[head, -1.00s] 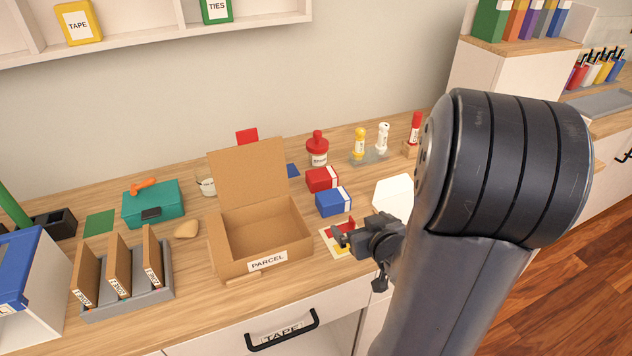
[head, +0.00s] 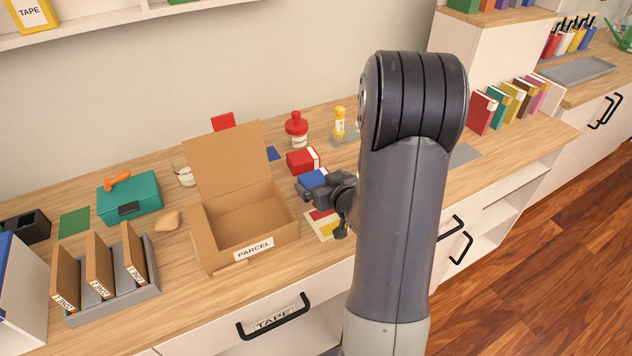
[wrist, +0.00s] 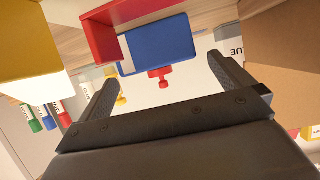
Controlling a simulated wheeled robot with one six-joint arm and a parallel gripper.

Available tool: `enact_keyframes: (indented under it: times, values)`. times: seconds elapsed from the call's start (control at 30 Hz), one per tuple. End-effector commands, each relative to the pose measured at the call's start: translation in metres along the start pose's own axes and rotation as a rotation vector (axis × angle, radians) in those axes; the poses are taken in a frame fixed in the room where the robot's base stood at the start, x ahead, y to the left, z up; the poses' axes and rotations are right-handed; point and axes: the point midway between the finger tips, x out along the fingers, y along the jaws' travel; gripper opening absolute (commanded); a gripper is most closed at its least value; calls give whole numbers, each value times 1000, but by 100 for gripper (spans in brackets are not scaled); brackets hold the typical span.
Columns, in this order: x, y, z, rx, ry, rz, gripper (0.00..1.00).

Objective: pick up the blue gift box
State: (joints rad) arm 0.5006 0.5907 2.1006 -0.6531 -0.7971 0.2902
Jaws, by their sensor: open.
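The blue gift box (head: 312,179) lies on the wooden desk, right of the parcel box. In the head view my gripper (head: 303,191) is in front of it and hides part of it. In the wrist view, which looks upside down, a blue face (wrist: 158,42) shows at the top, beyond the open fingers and roughly centred between them. My gripper (wrist: 160,75) is open, with nothing between its fingertips. I cannot tell the exact gap to the box.
The open cardboard parcel box (head: 210,247) stands left of my gripper. A red box (head: 299,162) sits behind the blue one. A red and yellow patterned item (head: 322,228) lies below the gripper. A red-capped bottle (head: 297,130) stands farther back.

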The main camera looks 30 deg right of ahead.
Motion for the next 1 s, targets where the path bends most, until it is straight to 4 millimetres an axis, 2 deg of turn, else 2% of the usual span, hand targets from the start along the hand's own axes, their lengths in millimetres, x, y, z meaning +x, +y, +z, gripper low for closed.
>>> enact_keyframes:
  times: [0.13,0.43,1.0]
  values:
    - [14,0,1,0,-2,-1,100]
    - [17,0,1,0,-1,1,99]
    - [17,0,1,0,-1,1,53]
